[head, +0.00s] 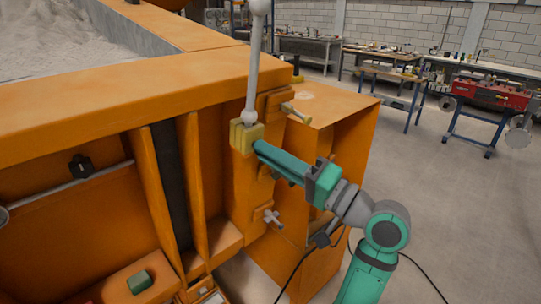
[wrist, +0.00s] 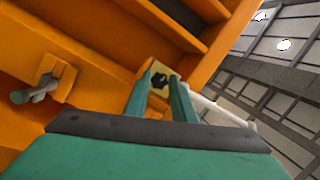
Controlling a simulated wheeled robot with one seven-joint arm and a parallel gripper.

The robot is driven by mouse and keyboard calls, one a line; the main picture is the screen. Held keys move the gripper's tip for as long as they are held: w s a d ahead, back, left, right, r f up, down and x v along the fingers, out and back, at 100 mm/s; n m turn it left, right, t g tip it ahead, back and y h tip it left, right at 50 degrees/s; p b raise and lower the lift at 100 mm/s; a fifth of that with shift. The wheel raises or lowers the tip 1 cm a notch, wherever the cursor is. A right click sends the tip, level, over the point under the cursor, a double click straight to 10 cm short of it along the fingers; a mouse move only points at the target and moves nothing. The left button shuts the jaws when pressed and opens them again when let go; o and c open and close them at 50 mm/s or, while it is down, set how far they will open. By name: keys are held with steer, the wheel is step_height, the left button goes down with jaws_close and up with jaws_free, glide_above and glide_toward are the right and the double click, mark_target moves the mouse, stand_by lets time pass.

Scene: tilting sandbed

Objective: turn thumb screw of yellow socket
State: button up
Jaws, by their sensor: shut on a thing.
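The yellow socket (head: 243,136) is a small block on the orange frame's corner post in the head view. A grey rod (head: 253,70) rises from it, with a ball at its lower end. In the wrist view the socket (wrist: 158,67) lies just past my fingertips, with its dark thumb screw (wrist: 160,80) between them. My gripper (head: 257,146) meets the socket's lower right side in the head view; in the wrist view my gripper (wrist: 162,80) is shut on the thumb screw. The screw is hidden in the head view.
A T-handled clamp (head: 272,217) sits below my gripper, and a brass-coloured pin (head: 295,113) sticks out above right. The orange frame (head: 90,95) fills the left. A black cable hangs near my arm. The floor at right is open.

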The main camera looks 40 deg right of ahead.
steer(key=m+h, duration=0.1)
steer(key=m, duration=0.4)
steer(key=m+t+h, duration=0.1)
steer(key=m, duration=0.4)
steer(key=m+t+h, duration=0.1)
steer(key=m, duration=0.4)
steer(key=shift+a+f, duration=0.25)
steer(key=shift+f, duration=0.1)
steer(key=shift+m+t, duration=0.3)
steer(key=shift+m, duration=0.2)
steer(key=o, duration=1)
steer(key=shift+w, duration=0.1)
steer(key=shift+r, duration=0.1)
